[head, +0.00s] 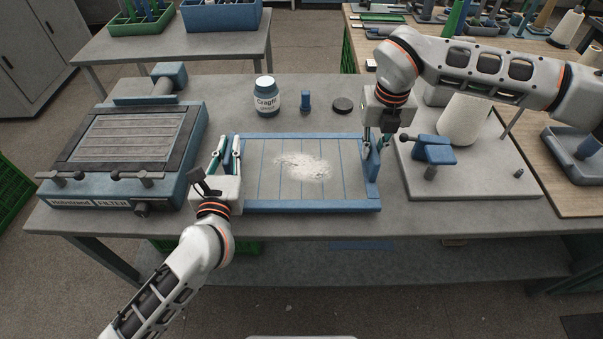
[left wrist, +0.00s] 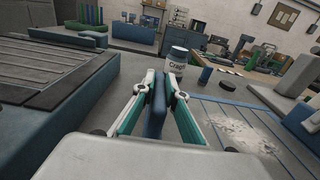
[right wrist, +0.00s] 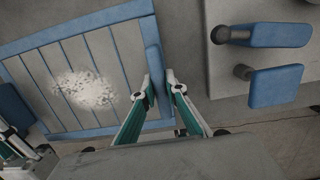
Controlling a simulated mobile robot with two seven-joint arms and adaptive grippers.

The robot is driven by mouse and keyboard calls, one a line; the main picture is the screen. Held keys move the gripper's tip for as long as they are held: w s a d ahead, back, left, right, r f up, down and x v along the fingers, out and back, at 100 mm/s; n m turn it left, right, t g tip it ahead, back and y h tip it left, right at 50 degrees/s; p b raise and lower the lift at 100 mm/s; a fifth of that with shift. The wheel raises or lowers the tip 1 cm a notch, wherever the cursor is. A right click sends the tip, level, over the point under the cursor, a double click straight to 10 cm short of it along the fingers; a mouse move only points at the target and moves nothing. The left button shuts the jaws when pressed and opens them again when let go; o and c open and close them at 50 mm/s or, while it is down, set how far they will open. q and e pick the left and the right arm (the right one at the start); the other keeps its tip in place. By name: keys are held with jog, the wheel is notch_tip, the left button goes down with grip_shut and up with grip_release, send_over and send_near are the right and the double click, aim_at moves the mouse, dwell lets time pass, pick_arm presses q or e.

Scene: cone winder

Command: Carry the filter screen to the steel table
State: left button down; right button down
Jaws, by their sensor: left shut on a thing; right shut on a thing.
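The filter screen (head: 345,175) has a blue frame, grey slats and a patch of white lint in the middle. It is level at the middle of the grey table (head: 300,222); I cannot tell whether it touches the top. My left gripper (head: 230,150) is shut on its left blue grip plate, which also shows in the left wrist view (left wrist: 155,105). My right gripper (head: 375,145) is shut on its right grip plate, seen in the right wrist view (right wrist: 153,60). The fingers hide parts of both plates.
The blue filter housing (head: 185,160) stands left. A labelled jar (head: 266,96), a small blue piece (head: 305,100) and a black disc (head: 343,105) sit behind the screen. A grey plate with a white cone (head: 463,120) is at right. Another grey-topped table (head: 110,48) stands back left.

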pick_arm(q)
jog(key=shift+f, duration=0.5)
pick_arm(e)
jog(key=shift+f, duration=0.55)
pick_arm(q)
jog(key=c, duration=2)
grip_release()
jog(key=shift+r, duration=0.15)
jog(key=shift+c, duration=0.2)
pick_arm(e)
jog(key=c, duration=2)
grip_release()
jog(key=shift+r, duration=0.15)
jog(key=shift+c, duration=0.2)
pick_arm(q)
jog(key=s, duration=1.2)
jog(key=shift+r, duration=0.2)
pick_arm(e)
jog(key=shift+r, duration=0.2)
notch_tip(320, 180, up, 12)
jog(key=s, duration=0.1)
jog(key=shift+f, duration=0.2)
jog(key=shift+s, duration=0.1)
pick_arm(q)
jog(key=shift+s, duration=0.1)
